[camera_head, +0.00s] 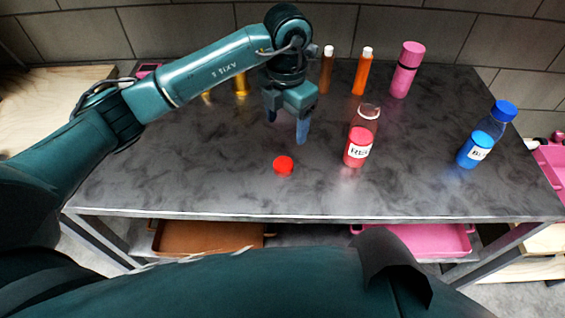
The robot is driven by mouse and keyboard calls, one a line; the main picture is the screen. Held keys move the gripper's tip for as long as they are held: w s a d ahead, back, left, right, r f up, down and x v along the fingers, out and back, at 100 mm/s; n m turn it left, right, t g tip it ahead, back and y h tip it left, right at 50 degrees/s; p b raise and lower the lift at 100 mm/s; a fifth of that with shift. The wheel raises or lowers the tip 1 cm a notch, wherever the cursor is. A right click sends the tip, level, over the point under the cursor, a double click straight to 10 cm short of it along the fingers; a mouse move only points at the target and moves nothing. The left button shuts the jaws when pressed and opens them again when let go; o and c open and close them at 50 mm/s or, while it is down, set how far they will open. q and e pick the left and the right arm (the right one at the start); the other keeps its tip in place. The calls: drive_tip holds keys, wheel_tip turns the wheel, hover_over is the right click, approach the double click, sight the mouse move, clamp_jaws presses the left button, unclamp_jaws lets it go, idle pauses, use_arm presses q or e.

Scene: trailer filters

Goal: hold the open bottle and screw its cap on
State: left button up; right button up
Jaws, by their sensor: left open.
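The open bottle (359,147) stands upright on the dark table, with red contents, a white label and a clear, uncapped neck. A red cap (284,165) lies on the table to the left of the bottle, nearer the front edge. My left gripper (287,128) points down above the table, behind the cap and left of the bottle. Its blue-tipped fingers are apart with nothing between them, and it touches neither thing. My right gripper does not show.
A blue-capped bottle (481,140) stands at the right. Behind stand a brown tube (326,73), an orange tube (362,76) and a pink bottle (404,72). A brown tray (207,236) and a pink tray (432,240) sit below the tabletop. The table's front left is clear.

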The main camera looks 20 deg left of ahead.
use_arm(q)
hover_over(283, 164)
drive_tip(key=f, duration=0.8)
drive_tip(key=shift+d+p, duration=0.35)
drive_tip(key=shift+p, duration=0.05)
drive_tip(key=shift+f, duration=0.1)
drive_tip(key=f, duration=0.3)
drive_tip(key=f+p, duration=0.1)
drive_tip(key=f, duration=0.1)
drive_tip(key=shift+a, duration=0.3)
drive_tip(key=shift+c, duration=0.6)
drive_tip(key=c, duration=0.9)
